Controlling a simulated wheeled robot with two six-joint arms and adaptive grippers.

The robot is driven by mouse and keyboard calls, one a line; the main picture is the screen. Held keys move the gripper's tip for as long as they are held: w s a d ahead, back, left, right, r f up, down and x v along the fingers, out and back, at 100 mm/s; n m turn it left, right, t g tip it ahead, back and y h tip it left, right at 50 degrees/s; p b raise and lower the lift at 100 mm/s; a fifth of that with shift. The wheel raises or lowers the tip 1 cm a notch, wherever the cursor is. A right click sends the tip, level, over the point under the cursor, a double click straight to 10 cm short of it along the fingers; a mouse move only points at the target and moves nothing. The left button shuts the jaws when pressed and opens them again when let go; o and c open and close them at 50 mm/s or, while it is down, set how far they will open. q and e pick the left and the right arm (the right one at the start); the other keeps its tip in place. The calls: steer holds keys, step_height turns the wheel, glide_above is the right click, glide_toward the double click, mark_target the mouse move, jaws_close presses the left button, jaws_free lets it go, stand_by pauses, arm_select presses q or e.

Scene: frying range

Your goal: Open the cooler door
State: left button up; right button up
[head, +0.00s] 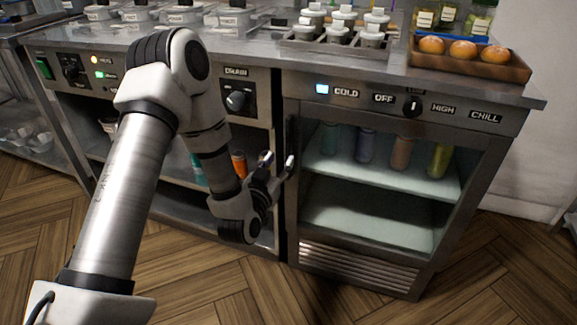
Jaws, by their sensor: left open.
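The cooler (357,276) stands at the right under the steel counter, with a control panel (370,101) above its door. Its glass-fronted door (308,213) looks shut, and several bottles (365,146) show on a shelf inside. A dark upright handle (293,135) runs along the door's left edge. I cannot tell whether a finger touches the handle. My right gripper is not in view.
A tray of buns (468,60) and a rack of small containers (337,40) stand on the counter (260,55) above. Open shelves with cups lie left of the cooler, behind my left arm. The wooden floor (480,270) before and right of the cooler is clear.

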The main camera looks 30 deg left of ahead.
mark_target(287, 148)
arm_select(q)
steer(key=b+x, duration=0.1)
steer(key=x, duration=0.6)
steer(key=shift+r, duration=0.1)
steer(key=shift+c, duration=0.4)
steer(key=shift+s, duration=0.1)
jaws_close()
